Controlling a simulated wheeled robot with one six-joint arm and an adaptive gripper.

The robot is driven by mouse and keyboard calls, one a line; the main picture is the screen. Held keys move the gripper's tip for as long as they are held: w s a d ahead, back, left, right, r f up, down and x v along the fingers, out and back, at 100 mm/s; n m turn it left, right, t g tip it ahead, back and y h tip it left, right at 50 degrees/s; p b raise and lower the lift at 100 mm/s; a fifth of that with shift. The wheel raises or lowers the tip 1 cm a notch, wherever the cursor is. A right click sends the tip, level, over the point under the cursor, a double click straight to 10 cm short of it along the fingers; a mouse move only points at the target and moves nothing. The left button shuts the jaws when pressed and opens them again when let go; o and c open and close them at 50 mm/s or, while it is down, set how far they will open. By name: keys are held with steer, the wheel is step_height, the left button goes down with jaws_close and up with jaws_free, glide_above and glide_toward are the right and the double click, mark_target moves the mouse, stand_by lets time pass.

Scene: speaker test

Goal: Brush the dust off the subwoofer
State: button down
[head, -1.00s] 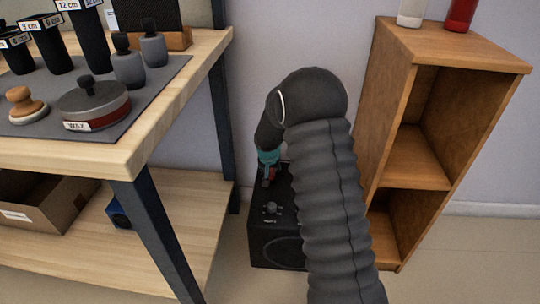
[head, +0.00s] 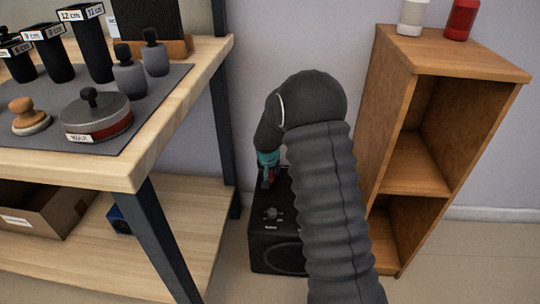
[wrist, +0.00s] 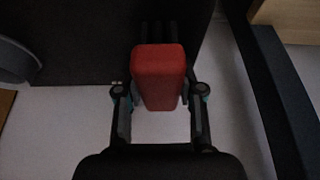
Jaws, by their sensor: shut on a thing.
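The subwoofer (head: 275,240) is a black box on the floor between the workbench and the wooden shelf. It has a round speaker on its front and a small grey knob on top. In the wrist view it appears as a dark mass (wrist: 95,45). My gripper (head: 267,175) is above the subwoofer's back left part and is shut on a red block-like piece (wrist: 160,75), likely the brush handle. Dark parts show beyond the red piece, but I cannot tell if they are bristles. Whether it touches the subwoofer is hidden. My arm covers the subwoofer's right side.
The workbench (head: 165,125) is close on the left, with a dark leg (head: 225,130) by the subwoofer. A wax tin (head: 97,118) and several tools lie on its mat. The wooden shelf (head: 425,165) stands on the right. A cardboard box (head: 45,210) sits on the lower board.

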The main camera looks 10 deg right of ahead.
steer(key=r, duration=0.1)
steer(key=r+p, duration=0.1)
steer(key=r, duration=0.1)
steer(key=shift+w+d+r, duration=0.1)
steer(key=shift+d+r, duration=0.1)
steer(key=shift+d, duration=0.2)
steer(key=shift+r+p, duration=0.9)
steer(key=shift+r, duration=0.85)
steer(key=shift+f, duration=0.1)
